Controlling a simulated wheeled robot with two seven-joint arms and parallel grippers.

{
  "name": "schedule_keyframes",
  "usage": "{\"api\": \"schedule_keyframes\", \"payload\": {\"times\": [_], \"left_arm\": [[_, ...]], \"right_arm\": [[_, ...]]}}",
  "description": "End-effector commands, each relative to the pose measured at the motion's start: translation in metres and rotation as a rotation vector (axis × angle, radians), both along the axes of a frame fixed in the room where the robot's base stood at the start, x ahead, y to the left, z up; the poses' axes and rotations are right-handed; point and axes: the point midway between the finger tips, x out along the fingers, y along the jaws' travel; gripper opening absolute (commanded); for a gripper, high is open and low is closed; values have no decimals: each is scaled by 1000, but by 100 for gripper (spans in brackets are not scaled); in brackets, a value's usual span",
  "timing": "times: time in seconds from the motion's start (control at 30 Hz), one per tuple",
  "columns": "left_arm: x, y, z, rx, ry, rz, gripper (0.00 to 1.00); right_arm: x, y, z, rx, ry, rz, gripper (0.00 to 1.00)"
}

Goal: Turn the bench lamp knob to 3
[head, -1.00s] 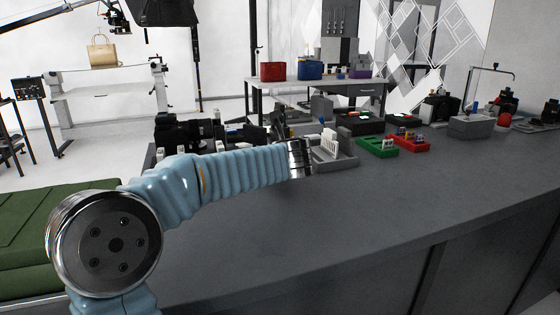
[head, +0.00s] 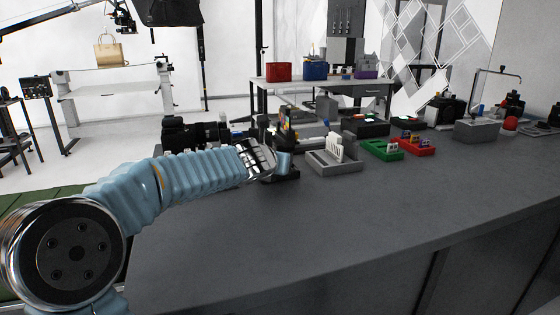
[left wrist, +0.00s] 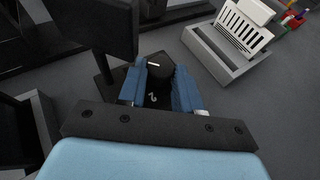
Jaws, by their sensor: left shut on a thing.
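A dark knob (left wrist: 160,76) with a short white line on its top shows in the left wrist view, between my two blue fingers. My left gripper (left wrist: 160,90) is shut on it, one finger on each side. A pale "2" mark shows on the dark surface just below the knob, between the fingers. In the head view my left gripper (head: 286,161) is at a small black unit (head: 283,174) on the bench, and the knob is hidden there. I cannot make out a 3 mark. My right gripper is not in view.
A grey tray with white cards (head: 334,158) stands just right of the gripper. Green (head: 381,150) and red (head: 417,146) trays lie further right. Black camera gear (head: 195,134) stands behind my arm. The front of the grey bench (head: 350,215) is clear.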

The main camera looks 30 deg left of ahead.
Motion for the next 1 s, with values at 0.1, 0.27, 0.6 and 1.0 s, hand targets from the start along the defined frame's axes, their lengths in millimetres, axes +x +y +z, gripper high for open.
{"api": "schedule_keyframes", "payload": {"times": [0.1, 0.27, 0.6, 1.0], "left_arm": [[0, 0, 0, 1, 0, 1, 3], [0, 0, 0, 1, 1, 1, 35], [0, 0, 0, 1, 1, 1, 59], [-44, -10, 20, 1, -4, 1, 59]], "right_arm": [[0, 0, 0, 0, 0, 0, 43], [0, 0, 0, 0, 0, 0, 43], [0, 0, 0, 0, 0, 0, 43], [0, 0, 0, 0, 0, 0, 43]]}}
